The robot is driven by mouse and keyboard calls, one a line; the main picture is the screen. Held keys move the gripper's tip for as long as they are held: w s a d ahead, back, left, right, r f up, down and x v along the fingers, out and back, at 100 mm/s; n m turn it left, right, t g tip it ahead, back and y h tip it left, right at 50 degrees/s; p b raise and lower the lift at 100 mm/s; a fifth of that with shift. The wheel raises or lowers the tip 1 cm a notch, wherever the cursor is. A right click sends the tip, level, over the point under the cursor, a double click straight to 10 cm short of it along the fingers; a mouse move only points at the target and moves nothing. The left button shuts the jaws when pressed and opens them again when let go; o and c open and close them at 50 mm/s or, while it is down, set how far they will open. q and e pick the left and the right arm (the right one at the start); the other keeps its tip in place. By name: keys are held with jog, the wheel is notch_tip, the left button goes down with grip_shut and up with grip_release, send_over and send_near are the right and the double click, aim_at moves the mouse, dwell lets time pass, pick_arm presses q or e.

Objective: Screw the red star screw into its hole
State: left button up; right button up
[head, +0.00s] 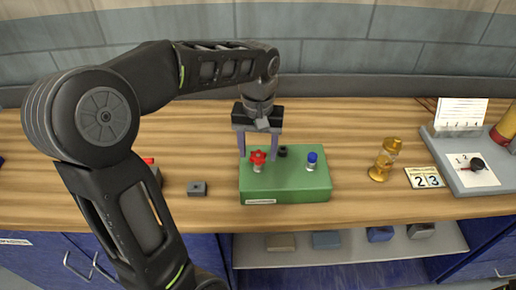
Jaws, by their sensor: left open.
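The red star screw (257,158) stands upright on the left part of the green block (285,190). Its metal shank shows below the red head; how deep it sits in the block I cannot tell. My left gripper (259,152) points down over the block, with its two fingers apart on either side of the red head. It is open, and I see no clear contact with the screw. A blue-headed screw (311,161) stands on the right part of the block. My right gripper is not in view.
A small grey block (197,188) lies left of the green block. A dark knob (283,151) is behind the red screw. Right are a brass hourglass-shaped object (384,160), a number card (424,178) and a grey tray (447,163). Bare wood lies in front.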

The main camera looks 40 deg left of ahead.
pick_arm(q)
notch_tip(320, 180, up, 5)
jog(key=p, duration=0.3)
jog(key=shift+r, duration=0.2)
dwell(0.3)
